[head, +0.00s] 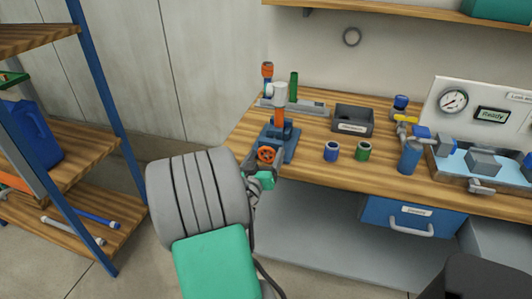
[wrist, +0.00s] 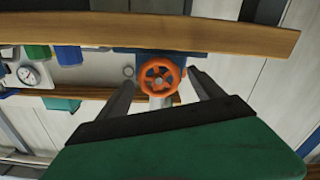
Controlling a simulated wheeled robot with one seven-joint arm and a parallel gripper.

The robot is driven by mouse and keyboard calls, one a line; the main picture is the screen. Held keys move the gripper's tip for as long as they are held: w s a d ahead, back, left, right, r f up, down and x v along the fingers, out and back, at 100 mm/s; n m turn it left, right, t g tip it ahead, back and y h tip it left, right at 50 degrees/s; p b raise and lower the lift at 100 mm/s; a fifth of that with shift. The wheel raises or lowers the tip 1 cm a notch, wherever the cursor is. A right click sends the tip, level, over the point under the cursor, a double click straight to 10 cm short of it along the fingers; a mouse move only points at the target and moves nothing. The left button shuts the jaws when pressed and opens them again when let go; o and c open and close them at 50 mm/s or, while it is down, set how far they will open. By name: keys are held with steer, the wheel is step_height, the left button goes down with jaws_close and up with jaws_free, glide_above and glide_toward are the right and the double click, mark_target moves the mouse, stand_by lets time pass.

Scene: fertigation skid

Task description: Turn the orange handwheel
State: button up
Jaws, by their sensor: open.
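The orange handwheel (head: 266,154) sits at the front of a blue fixture (head: 281,138) near the left end of the workbench. In the wrist view the orange handwheel (wrist: 160,76) faces me, with its spokes and hub clear. My gripper (head: 262,168) is just in front of the wheel. In the wrist view its two fingers (wrist: 160,85) are spread, one to each side of the wheel. The jaws are open and nothing is held. I cannot tell exactly how far the fingertips reach along the wheel's rim.
On the workbench (head: 400,178), a blue cup (head: 331,151) and a green cup (head: 363,151) stand right of the fixture, with a grey bin (head: 352,120) behind. A gauge panel (head: 485,105) stands farther right. A shelf rack (head: 95,140) is at left.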

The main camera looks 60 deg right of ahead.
steer(key=shift+d, duration=0.5)
steer(key=shift+w, duration=0.1)
steer(key=c, duration=1.4)
